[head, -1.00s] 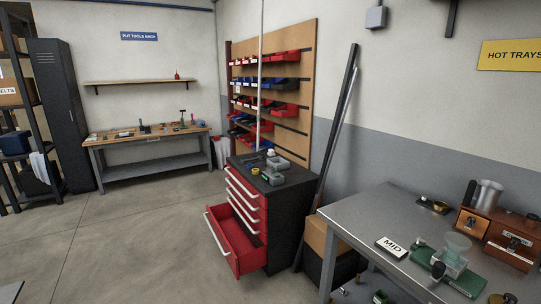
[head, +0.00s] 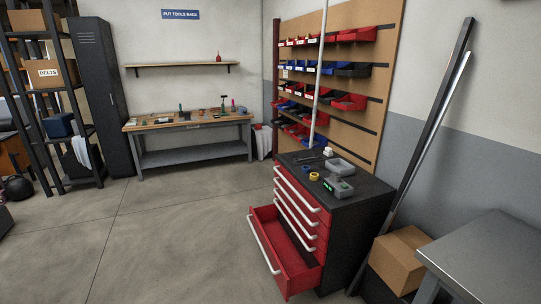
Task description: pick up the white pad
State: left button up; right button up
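No white pad can be made out for certain. A small white object (head: 328,152) sits at the back of the red tool chest's dark top (head: 351,204), too small to tell what it is. A white cloth-like item (head: 81,152) hangs at the dark shelving on the left. Neither of my grippers is in view.
The red chest's bottom drawer (head: 285,262) stands open into the floor space. A grey metal table (head: 495,252) and a cardboard box (head: 402,258) are at the right. A wooden workbench (head: 160,124) stands at the back wall. The floor (head: 150,235) at left centre is clear.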

aim_at(328, 152)
jog(key=i+j+u, duration=0.35)
jog(key=i, duration=0.45)
jog(key=i+j+u, duration=0.2)
jog(key=i+u, duration=0.15)
jog(key=i, duration=0.5)
jog(key=i+l+u, duration=0.1)
jog(key=i+u, duration=0.3)
jog(key=i, duration=0.45)
jog(key=i+z, duration=0.15)
jog(key=i, duration=0.4)
jog(key=i+z, duration=0.15)
jog(key=i, duration=0.4)
jog(key=i+z, duration=0.15)
jog(key=i, duration=0.4)
jog(key=i+j+z, duration=0.15)
jog(key=i, duration=0.4)
jog(key=i+j+z, duration=0.15)
jog(key=i, duration=0.4)
jog(key=i+l+z, duration=0.1)
jog(key=i+z, duration=0.15)
jog(key=z, duration=0.2)
jog(key=i+z, duration=0.25)
jog(key=z, duration=0.15)
jog(key=i+z, duration=0.25)
jog(key=z, duration=0.2)
jog(key=i+j+z, duration=0.15)
jog(key=z, duration=0.3)
jog(key=i+j+z, duration=0.5)
jog(key=z, duration=0.35)
